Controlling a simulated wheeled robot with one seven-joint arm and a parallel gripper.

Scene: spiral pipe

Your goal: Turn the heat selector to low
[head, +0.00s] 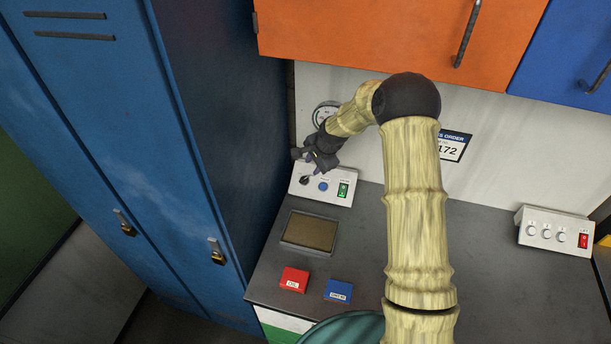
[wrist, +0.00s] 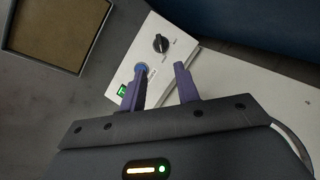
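The heat selector, a black rotary knob (wrist: 160,43), sits on a white control box (head: 322,186) at the back left of the counter. The knob also shows at the left of that box in the head view (head: 304,180). Its markings are too small to read. My gripper (wrist: 158,77) is open, with its two purple fingers apart and nothing between them. In the head view my gripper (head: 312,165) is above the box's back edge, close to the knob. In the wrist view the knob lies beyond the fingertips, apart from them.
The box also has a blue button (head: 323,187) and a green switch (head: 343,190). A framed brown plate (head: 310,233), a red block (head: 294,280) and a blue block (head: 338,291) are in front. Another control box (head: 555,232) stands right. A blue locker (head: 90,130) borders the left.

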